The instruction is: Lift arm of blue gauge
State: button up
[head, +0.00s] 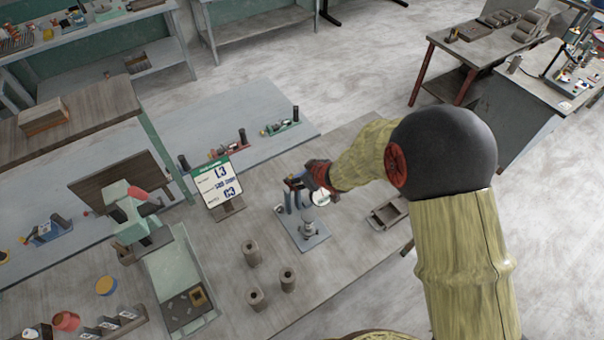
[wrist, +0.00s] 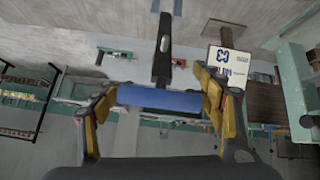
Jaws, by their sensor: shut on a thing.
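The blue gauge (head: 308,241) stands on the table, a flat grey-blue base with upright posts and a round pale dial (head: 321,198). My gripper (head: 306,183) is at the top of the gauge, reaching in from the right, and partly covers it. In the wrist view, a blue bar (wrist: 160,101) lies crosswise between the yellow finger pads of my gripper (wrist: 160,94), which are shut on it. A dark upright piece (wrist: 163,50) rises behind the bar. I cannot tell how far the arm is raised.
A printed sign (head: 217,182) stands left of the gauge. Several hollow clay blocks (head: 252,253) stand in front of it. An open grey tray (head: 388,212) lies to the right. A green press-like machine (head: 130,215) is at the left. Bare tabletop surrounds the gauge's base.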

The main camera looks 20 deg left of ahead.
jog(key=shift+w+a+r, duration=0.15)
jog(key=shift+w+r, duration=0.05)
jog(key=shift+r, duration=0.05)
jog(key=o, duration=1.8)
jog(key=shift+f, duration=0.2)
jog(key=shift+c, duration=0.2)
jog(key=v, duration=1.2)
